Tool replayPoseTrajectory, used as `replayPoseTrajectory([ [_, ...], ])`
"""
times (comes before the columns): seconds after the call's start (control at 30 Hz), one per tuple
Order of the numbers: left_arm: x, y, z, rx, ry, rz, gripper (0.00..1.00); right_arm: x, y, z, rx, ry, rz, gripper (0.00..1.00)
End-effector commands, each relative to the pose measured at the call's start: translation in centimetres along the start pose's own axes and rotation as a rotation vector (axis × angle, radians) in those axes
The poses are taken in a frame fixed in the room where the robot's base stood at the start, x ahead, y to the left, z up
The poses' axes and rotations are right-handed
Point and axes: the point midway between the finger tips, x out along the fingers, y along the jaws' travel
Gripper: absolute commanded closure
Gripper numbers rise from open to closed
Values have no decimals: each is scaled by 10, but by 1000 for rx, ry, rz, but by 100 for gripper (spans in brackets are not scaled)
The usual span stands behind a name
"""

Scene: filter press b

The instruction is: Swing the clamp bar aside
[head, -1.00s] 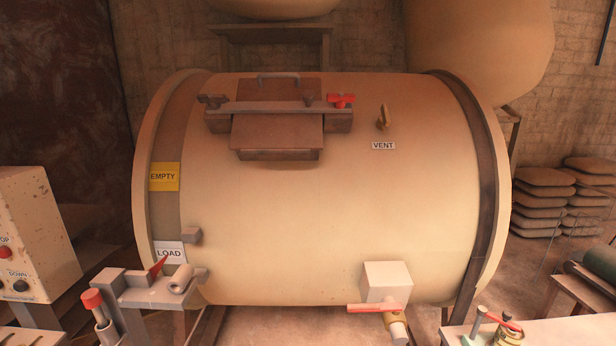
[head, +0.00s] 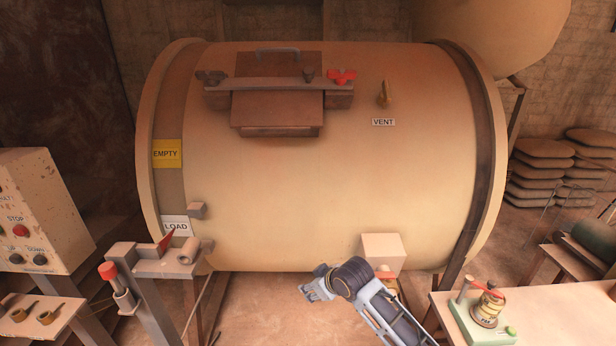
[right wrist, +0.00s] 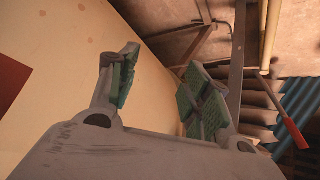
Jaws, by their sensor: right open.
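The clamp bar (head: 279,84) is a grey bar lying across the brown hatch (head: 277,109) near the top of the large cream drum (head: 330,180). A red wing knob (head: 341,77) sits at its right end and a dark knob (head: 211,77) at its left end. My right gripper (head: 312,287) is in front of the drum's lower part, well below the bar. In the right wrist view its two green-padded fingers (right wrist: 160,92) are apart with nothing between them. The left gripper is not in view.
A valve box (head: 382,250) protrudes from the drum just right of my right gripper. A bracket with a red-tipped lever (head: 108,270) stands lower left, beside a control box (head: 38,210). A table (head: 550,312) with a small device is lower right. The drum's middle front is clear.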

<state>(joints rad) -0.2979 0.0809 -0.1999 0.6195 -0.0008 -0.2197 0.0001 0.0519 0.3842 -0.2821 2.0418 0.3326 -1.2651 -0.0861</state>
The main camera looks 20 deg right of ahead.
Motion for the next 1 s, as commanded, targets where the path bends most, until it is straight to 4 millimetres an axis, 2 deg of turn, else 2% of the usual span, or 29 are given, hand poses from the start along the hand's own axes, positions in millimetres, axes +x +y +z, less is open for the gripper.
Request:
replayPoseTrajectory([
  [0.03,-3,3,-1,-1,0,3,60,-13,3,-18,-23,22,2,51],
  [0.1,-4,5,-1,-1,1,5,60,-28,4,-38,-55,47,0,51],
  [0.4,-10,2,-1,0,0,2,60,-90,11,-116,-192,147,2,51],
  [0.7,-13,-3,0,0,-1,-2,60,-143,21,-176,-317,223,21,51],
  [1.0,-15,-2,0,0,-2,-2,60,-188,38,-225,-416,282,54,51],
])
